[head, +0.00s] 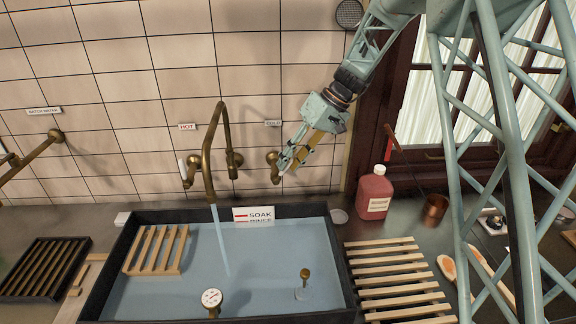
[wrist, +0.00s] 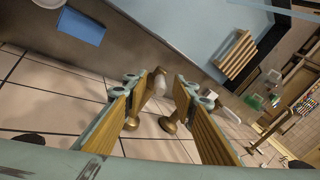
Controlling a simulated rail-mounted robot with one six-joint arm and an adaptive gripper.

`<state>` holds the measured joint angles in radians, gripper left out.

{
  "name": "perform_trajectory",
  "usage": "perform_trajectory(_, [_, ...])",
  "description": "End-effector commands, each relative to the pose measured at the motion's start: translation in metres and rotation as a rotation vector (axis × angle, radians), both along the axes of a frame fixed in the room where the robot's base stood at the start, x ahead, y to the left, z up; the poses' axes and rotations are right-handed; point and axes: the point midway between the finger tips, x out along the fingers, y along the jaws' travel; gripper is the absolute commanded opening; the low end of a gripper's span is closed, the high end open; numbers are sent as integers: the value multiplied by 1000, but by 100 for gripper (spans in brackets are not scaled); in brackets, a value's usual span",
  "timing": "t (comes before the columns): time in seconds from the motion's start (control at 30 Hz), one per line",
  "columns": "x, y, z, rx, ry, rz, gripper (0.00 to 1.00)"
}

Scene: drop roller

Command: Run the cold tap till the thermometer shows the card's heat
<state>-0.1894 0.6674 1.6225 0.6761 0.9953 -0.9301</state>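The brass cold tap (head: 273,163) is on the tiled wall under the COLD label (head: 273,123). My gripper (head: 287,165) is at this tap. In the wrist view my gripper (wrist: 160,82) is open, with the tap's pale lever (wrist: 163,78) and brass body between or just beyond the fingertips; contact cannot be told. Water runs from the brass spout (head: 210,196) into the filled sink (head: 335,297). A round dial thermometer (head: 211,297) stands at the front of the sink; its reading is too small to tell. The card (head: 254,214) on the back rim reads SOAK and RINSE, with red marks.
The hot tap (head: 188,170) with a pale lever is left of the spout. A wooden rack (head: 157,249) lies at the sink's left, and a brass-topped piece (head: 304,275) stands at its right. A red bottle (head: 374,193), copper cup (head: 435,209) and slatted rack (head: 397,279) are right of the sink.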

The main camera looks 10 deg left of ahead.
Motion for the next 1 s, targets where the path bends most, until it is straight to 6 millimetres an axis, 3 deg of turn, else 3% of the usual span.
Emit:
perform_trajectory(0.6, [10, -43, 71, 0, -2, 0, 25])
perform_trajectory(1.0, [13, -55, 90, 0, 1, -1, 25])
